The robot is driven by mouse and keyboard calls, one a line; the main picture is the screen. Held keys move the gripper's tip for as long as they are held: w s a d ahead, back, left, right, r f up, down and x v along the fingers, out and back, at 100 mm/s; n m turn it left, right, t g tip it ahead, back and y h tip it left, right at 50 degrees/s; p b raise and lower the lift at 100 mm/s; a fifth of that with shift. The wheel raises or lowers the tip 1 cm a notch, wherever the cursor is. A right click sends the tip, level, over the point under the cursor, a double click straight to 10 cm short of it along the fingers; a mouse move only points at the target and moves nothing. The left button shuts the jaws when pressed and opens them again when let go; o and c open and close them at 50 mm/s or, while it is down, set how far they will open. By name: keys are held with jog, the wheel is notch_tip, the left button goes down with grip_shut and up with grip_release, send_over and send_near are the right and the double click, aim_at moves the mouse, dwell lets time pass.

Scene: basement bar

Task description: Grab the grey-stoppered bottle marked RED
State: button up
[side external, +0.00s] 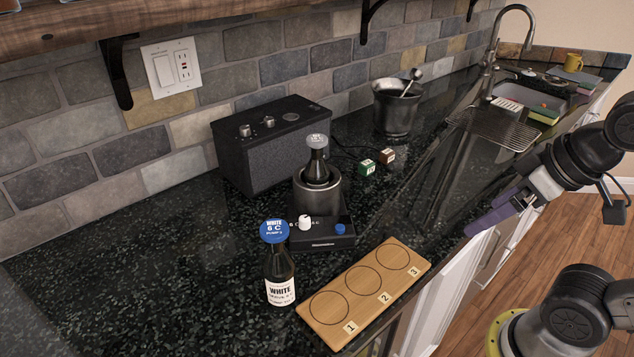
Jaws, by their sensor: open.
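A dark bottle (316,166) with a grey stopper stands upright in a dark metal cylinder on a black device with knobs. Its label is hidden inside the cylinder, so I cannot read RED on it. A second dark bottle (280,270) with a blue stopper stands on the counter at the front; its cap and label read WHITE. My gripper (488,214) is open and empty at the right, near the counter's front edge. Its purple fingers point left, well apart from both bottles.
A wooden board (366,294) with circles numbered 1 to 3 lies at the front edge. The black device (322,236) sits behind it. A black speaker (268,145), two small cubes (367,167) and an ice bucket (396,112) stand behind. The left counter (130,260) is clear.

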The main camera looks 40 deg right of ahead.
jog(key=w+a+r+m+g, duration=0.1)
jog(key=w+r+m, duration=0.5)
jog(key=r, duration=0.2)
jog(key=w+r+m+g, duration=0.1)
jog(key=w+r+m, duration=0.45)
jog(key=r, duration=0.35)
jog(key=m+g, duration=0.4)
jog(key=m, duration=0.1)
send_over(317, 157)
jog(key=shift+n, duration=0.25)
jog(key=f, duration=0.7)
jog(key=shift+w+d+f, duration=0.25)
jog(key=shift+w, duration=0.15)
notch_tip(317, 157, down, 7)
jog(key=shift+f, duration=0.2)
jog(key=shift+d+f, duration=0.1)
jog(key=shift+f, duration=3.1)
grip_shut()
